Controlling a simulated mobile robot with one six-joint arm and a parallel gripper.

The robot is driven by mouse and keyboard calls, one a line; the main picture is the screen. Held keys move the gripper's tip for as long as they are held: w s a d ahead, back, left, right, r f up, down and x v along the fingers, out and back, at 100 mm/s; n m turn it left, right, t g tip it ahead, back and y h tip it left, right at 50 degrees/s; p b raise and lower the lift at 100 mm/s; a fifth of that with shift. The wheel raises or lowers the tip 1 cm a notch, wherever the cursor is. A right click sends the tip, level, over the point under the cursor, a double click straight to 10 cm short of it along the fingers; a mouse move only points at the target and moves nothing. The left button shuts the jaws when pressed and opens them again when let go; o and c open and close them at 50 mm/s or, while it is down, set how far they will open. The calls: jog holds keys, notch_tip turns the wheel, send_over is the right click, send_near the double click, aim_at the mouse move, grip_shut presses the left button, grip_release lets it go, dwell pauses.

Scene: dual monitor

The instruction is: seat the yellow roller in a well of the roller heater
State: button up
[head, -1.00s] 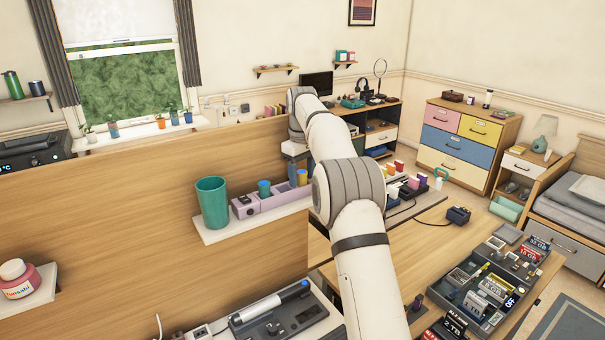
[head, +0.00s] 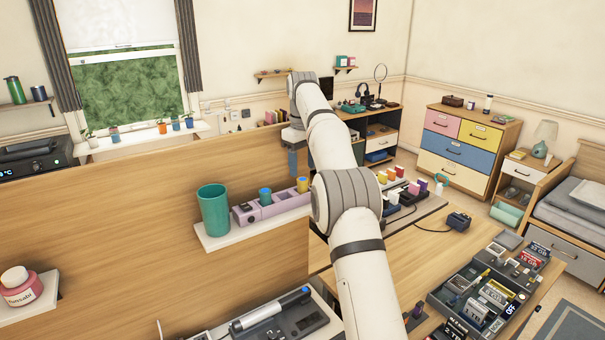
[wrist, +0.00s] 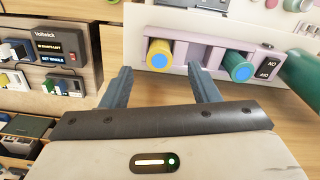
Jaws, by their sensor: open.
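The lilac roller heater (head: 255,214) sits on a white wall shelf; it also shows in the wrist view (wrist: 213,57). The yellow roller (head: 302,185), with a blue end face, stands upright at the heater's right end in the head view. In the wrist view the yellow roller (wrist: 158,54) appears to be in the heater's left end well; its lower end is hidden. A teal roller (wrist: 238,66) stands in another well, with space between them. My gripper (wrist: 160,68) is open and empty, its fingers apart from the yellow roller. In the head view it hangs above the heater's right end.
A teal cup (head: 213,210) stands on the white shelf (head: 222,238) beside the heater. The wooden panel (head: 120,225) rises behind the shelf. A desk with a dark organizer (head: 485,295) is at the lower right.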

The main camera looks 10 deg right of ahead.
jog(key=shift+w+r, duration=0.1)
jog(key=shift+r, duration=0.9)
jog(key=shift+s+r, duration=0.15)
jog(key=shift+s, duration=0.05)
jog(key=s+m+t+b, duration=0.2)
jog(key=s+m+b, duration=0.2)
jog(key=s, duration=1.6)
jog(key=s+f+m+b, duration=0.1)
jog(key=s+f, duration=0.7)
jog(key=s, duration=0.4)
jog(key=s+f+m+t+b, duration=0.1)
jog(key=s+f+m+b, duration=0.1)
jog(key=s+f, duration=0.6)
jog(key=s, duration=0.4)
